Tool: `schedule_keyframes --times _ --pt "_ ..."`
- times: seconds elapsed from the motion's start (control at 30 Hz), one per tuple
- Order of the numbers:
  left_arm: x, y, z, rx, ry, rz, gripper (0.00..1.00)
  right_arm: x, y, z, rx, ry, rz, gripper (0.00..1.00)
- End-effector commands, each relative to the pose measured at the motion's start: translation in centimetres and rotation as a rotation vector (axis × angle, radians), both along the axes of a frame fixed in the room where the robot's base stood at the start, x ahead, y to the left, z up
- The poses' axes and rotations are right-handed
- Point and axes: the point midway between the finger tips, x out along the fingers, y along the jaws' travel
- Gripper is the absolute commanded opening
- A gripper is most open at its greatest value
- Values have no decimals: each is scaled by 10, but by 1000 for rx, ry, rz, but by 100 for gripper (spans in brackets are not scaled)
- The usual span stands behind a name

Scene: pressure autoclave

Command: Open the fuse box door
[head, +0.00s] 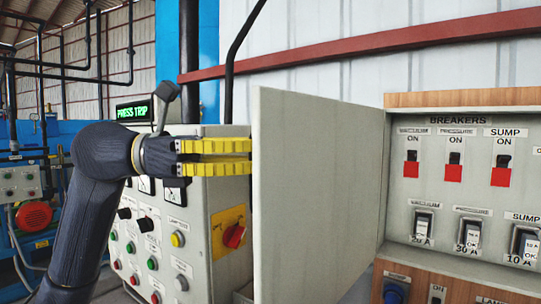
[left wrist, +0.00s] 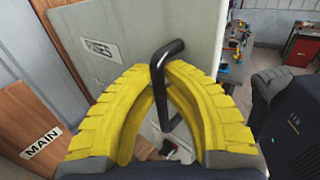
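The fuse box door (head: 318,190) is a pale grey panel, swung wide open and hinged at its right side in the head view. Its outer face, with a FUSES label (left wrist: 100,49), shows in the left wrist view. A black bent handle (left wrist: 167,58) stands out from that face. My left gripper (head: 250,157) has yellow ribbed fingers that reach the door's free edge from the left. In the left wrist view its fingertips (left wrist: 163,72) close around the handle. My right gripper is in neither view.
The open fuse box (head: 455,165) shows breaker switches and fuses on the right. A grey control cabinet (head: 165,235) with knobs, buttons and a red rotary switch stands behind and below my left gripper. A wooden panel marked MAIN (left wrist: 42,143) is beside the door.

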Motion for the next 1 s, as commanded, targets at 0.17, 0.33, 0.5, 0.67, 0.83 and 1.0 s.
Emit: schedule_keyframes --times 0.17,0.33,0.5,0.67,0.83,1.0 --pt "-1 0 -1 2 2 -2 0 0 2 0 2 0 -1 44" --pt "-1 0 0 1 1 -2 22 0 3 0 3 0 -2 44" --pt "-1 0 0 1 1 -1 34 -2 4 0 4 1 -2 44" --pt "-1 0 0 0 0 -1 34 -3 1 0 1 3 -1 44" --pt "0 9 0 0 0 2 34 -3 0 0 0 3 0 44" --pt "1 35 0 1 2 4 34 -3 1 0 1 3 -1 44"
